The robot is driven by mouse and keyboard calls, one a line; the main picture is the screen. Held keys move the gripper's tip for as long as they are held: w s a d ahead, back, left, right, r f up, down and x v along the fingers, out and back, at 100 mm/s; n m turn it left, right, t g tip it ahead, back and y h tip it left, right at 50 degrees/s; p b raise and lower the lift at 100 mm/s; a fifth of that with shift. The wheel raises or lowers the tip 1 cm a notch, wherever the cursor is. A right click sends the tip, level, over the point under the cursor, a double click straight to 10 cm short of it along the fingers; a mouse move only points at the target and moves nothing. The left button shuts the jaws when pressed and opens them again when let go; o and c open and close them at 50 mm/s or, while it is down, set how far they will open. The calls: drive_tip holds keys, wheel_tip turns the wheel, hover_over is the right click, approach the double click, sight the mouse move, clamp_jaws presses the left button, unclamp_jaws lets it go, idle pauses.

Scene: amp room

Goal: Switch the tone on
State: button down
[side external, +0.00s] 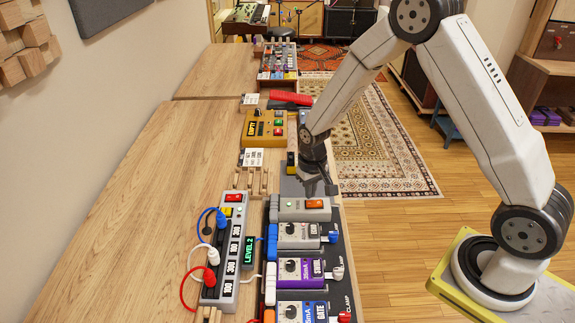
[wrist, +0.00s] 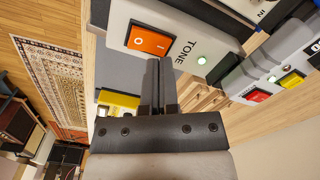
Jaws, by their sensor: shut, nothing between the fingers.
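The switch also shows in the side view (side external: 314,204). A small green light (wrist: 201,61) on the panel looks lit. My gripper (wrist: 160,62) is shut and empty, its fingertips close to the lower edge of the switch. I cannot tell whether they touch it. In the side view my gripper (side external: 318,186) hangs just above and behind the box.
Pedals labelled in purple and grey (side external: 300,270) stand in front of the box. A power strip (side external: 223,250) with plugs and cables lies to its left. A yellow unit (side external: 264,128) stands farther back. The wooden table (side external: 130,220) is clear at left.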

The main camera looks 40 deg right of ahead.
sight(311, 204)
drive_tip(key=shift+r, duration=2.4)
drive_tip(key=shift+s+r, duration=0.1)
drive_tip(key=s+a+r+n+t, duration=0.1)
drive_tip(key=s+r, duration=0.2)
drive_tip(key=s, duration=0.4)
drive_tip(key=s+a+r+n+t, duration=0.1)
drive_tip(key=s+r+n, duration=0.1)
drive_tip(key=s, duration=0.5)
drive_tip(key=shift+a+r+t, duration=0.3)
drive_tip(key=shift+a+r, duration=0.05)
drive_tip(key=shift+r, duration=0.5)
